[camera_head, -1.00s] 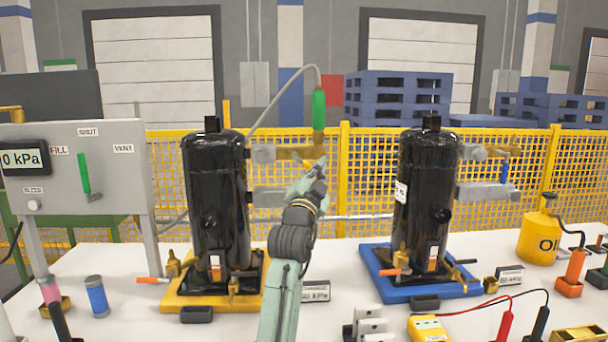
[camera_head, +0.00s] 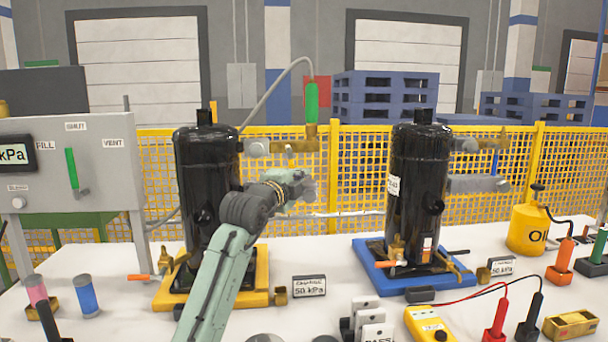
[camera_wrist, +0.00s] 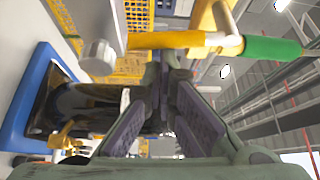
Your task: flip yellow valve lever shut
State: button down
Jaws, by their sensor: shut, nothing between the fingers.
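The left black compressor (camera_head: 205,165) stands upright on a yellow base. A brass valve fitting (camera_head: 285,146) reaches right from its top, with a green hose connector (camera_head: 311,100) standing on its end. A small yellow piece (camera_head: 289,153), perhaps the lever, hangs below the fitting. In the wrist view, the yellow fitting (camera_wrist: 165,40) and green connector (camera_wrist: 272,48) lie past the fingers, with a yellow curved part (camera_wrist: 205,14) beside them. My gripper (camera_head: 305,185) is shut and empty, below and apart from the fitting; its fingers (camera_wrist: 176,75) fill the middle of the wrist view.
A second compressor (camera_head: 418,180) stands on a blue base to the right. A grey panel (camera_head: 100,165) with a green lever stands left. A yellow mesh fence (camera_head: 350,150) is behind. Tools and a meter (camera_head: 428,325) lie on the white table near the front.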

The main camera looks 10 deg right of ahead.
jog(key=shift+a+f, duration=0.15)
jog(key=shift+a, duration=0.15)
dwell(0.4)
jog(key=s+a+b, duration=0.1)
jog(key=s+b, duration=0.1)
jog(key=s, duration=0.7)
jog(key=shift+s, duration=0.2)
